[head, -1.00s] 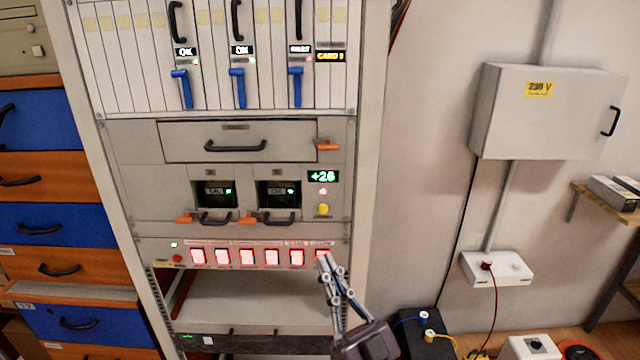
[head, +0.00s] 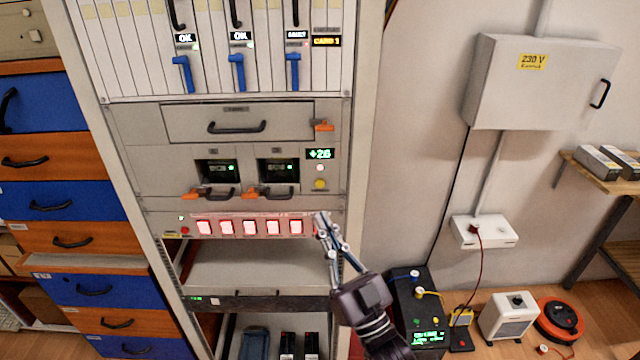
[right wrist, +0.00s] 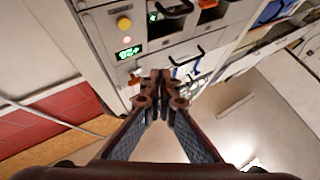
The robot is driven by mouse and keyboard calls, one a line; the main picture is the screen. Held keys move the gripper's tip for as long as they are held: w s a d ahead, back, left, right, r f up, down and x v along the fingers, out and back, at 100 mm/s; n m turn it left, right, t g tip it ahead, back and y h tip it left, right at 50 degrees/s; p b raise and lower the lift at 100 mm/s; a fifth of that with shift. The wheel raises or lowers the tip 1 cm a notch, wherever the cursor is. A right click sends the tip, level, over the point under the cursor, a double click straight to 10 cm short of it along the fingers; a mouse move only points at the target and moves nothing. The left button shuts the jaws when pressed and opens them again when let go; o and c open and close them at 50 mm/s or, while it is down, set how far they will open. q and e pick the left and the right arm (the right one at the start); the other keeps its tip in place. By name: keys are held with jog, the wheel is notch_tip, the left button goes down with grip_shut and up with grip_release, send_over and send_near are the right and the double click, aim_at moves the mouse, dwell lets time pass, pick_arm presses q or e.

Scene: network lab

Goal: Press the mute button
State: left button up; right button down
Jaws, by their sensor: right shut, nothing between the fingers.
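A strip with a row of red-lit square buttons (head: 249,227) runs across the rack below two small modules. A small red button (head: 184,230) is at the strip's left end. A round yellow button (head: 320,184) sits under a green "+26" display (head: 319,154); it also shows in the right wrist view (right wrist: 124,23). No label reading "mute" is legible. My right gripper (head: 321,220) is shut and empty, its tips over the strip's right end, hiding most of the last lit button. In the right wrist view its fingertips (right wrist: 160,78) meet before the panel; contact is unclear. My left gripper is out of view.
Orange latches (head: 250,192) and black handles (head: 280,193) protrude above the strip. An open shelf (head: 255,265) lies below it. A wall cabinet (head: 540,85), a white socket box (head: 485,232) and floor devices (head: 508,316) with cables stand to the right.

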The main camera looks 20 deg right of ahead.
aim_at(320, 183)
jog(key=shift+w+d+b, duration=0.4)
jog(key=shift+w+b, duration=0.1)
jog(key=shift+w, duration=0.9)
jog(key=shift+w+d+b, duration=0.4)
jog(key=shift+w+b, duration=0.05)
jog(key=shift+w, duration=0.9)
jog(key=shift+w+d+b, duration=0.4)
jog(key=shift+w+b, duration=0.1)
jog(key=shift+w, duration=0.9)
jog(key=shift+w, duration=0.1)
jog(key=shift+w+d, duration=0.1)
jog(key=shift+w, duration=0.2)
jog(key=shift+w+d+b, duration=0.1)
jog(key=shift+w+b, duration=0.2)
jog(key=shift+b, duration=0.05)
jog(key=shift+s, duration=0.15)
jog(key=shift+s+a+p, duration=0.2)
jog(key=shift+s+p, duration=0.15)
jog(key=shift+s, duration=0.3)
